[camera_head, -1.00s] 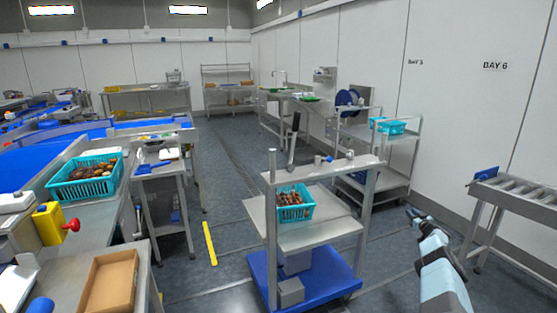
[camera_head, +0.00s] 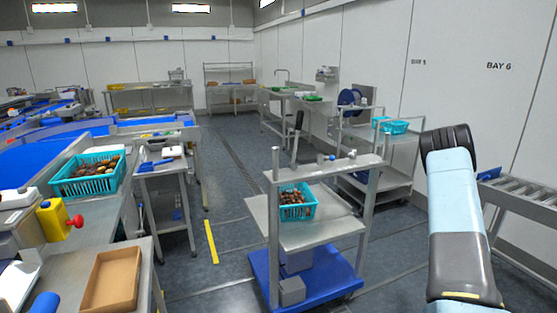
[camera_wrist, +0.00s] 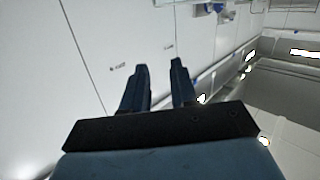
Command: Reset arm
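My gripper (camera_wrist: 158,72) shows in the wrist view with its two dark fingers apart and nothing between them. Behind the fingers is the room's pale wall, seen tilted. In the head view my pale blue arm rises upright at the right side, with a black joint at its top. The gripper itself cannot be made out in the head view.
A steel trolley on a blue base (camera_head: 315,283) stands in the middle with a teal basket (camera_head: 297,213) of dates. A roller conveyor (camera_head: 525,197) is right of my arm. Left are a date-filled basket (camera_head: 88,187) and a cardboard tray (camera_head: 111,280).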

